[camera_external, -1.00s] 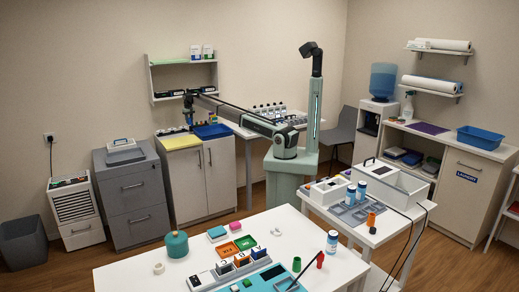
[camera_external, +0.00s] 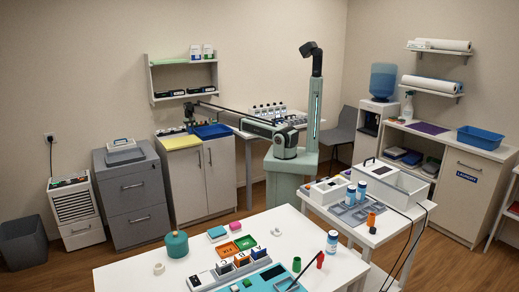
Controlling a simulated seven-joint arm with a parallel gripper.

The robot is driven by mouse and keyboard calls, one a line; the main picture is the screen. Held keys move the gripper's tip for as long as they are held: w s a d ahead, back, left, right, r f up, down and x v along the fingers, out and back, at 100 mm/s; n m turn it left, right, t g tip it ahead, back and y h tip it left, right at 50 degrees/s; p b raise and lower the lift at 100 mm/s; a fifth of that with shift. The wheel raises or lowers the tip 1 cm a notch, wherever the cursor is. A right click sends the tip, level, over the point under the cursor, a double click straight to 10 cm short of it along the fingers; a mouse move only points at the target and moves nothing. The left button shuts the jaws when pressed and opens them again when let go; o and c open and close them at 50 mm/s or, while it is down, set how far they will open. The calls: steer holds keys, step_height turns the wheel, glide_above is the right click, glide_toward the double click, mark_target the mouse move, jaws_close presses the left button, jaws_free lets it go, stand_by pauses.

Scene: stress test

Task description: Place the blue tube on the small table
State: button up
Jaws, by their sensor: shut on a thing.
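My gripper (camera_external: 189,115) is at the far end of my outstretched arm, at the back left, low over the cabinet with the yellow mat (camera_external: 180,142). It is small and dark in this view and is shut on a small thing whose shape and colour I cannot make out. I cannot clearly pick out a blue tube anywhere.
A blue tray (camera_external: 213,131) lies right of the yellow mat. A wall shelf (camera_external: 150,85) hangs behind my gripper. The white front table (camera_external: 130,278) holds a teal jar (camera_external: 175,243), coloured blocks and a rack. Floor shows between cabinet and tables.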

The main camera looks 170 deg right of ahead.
steer(key=shift+f, duration=1)
steer(key=o, duration=0.7)
steer(key=shift+f, duration=0.1)
step_height(320, 180, up, 12)
steer(key=shift+f, duration=0.25)
steer(key=shift+o, duration=0.6)
steer(key=shift+r, duration=0.4)
